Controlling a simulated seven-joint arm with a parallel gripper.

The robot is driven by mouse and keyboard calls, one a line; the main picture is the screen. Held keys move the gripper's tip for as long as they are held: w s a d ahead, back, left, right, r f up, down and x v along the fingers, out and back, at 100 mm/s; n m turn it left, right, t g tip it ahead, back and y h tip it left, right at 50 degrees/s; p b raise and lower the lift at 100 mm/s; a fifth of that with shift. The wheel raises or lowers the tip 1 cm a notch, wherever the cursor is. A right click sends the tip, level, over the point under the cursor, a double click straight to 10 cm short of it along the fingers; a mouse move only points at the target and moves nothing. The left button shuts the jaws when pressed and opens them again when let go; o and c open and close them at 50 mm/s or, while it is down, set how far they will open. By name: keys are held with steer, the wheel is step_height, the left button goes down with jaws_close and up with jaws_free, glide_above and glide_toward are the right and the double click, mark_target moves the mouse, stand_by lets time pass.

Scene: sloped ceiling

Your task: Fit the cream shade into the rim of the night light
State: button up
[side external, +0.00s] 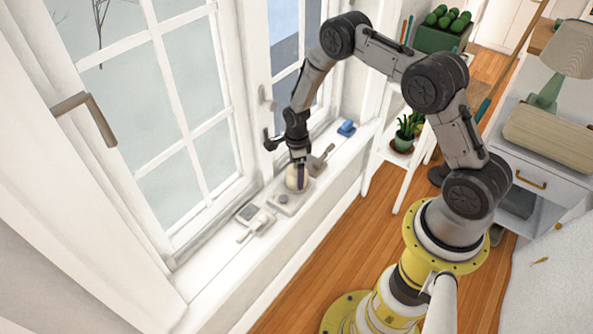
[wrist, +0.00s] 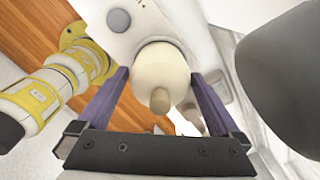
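The cream shade (side external: 294,178) is a rounded, egg-like piece at the windowsill. In the wrist view the cream shade (wrist: 165,68) has a small knob pointing back at my gripper. My gripper (side external: 297,166) points down over it. In the wrist view the purple fingers of my gripper (wrist: 160,76) lie against both sides of the shade, which looks held between them. The night light (side external: 285,203) is a pale, flat body with a grey round button, under the shade; it also shows in the wrist view (wrist: 138,30).
On the sill, a pale device with a dark panel (side external: 250,214) lies to the left, and a grey-brown handled item (side external: 322,159) and a blue object (side external: 346,128) lie to the right. The window frame (side external: 238,130) rises close behind. A potted plant (side external: 406,132) stands on a white shelf.

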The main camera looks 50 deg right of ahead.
step_height(320, 180, up, 12)
steer(key=shift+r, duration=0.25)
steer(key=s+a+r+n+t, duration=0.1)
steer(key=s+a+r+n, duration=0.4)
steer(key=r, duration=0.6)
steer(key=s+r+n+t, duration=0.2)
steer(key=s+r+n, duration=0.2)
steer(key=r+n, duration=0.5)
steer(key=s+a+r+n+t, duration=0.1)
steer(key=s+r+n, duration=0.3)
steer(key=s, duration=0.5)
steer(key=s+a+r+n+t, duration=0.1)
steer(key=s+a+r+n, duration=0.2)
steer(key=s+n, duration=0.4)
steer(key=s+r, duration=0.1)
steer(key=s, duration=0.2)
steer(key=shift+r+n+t, duration=0.25)
steer(key=shift+n+t, duration=0.05)
steer(key=shift+n, duration=0.1)
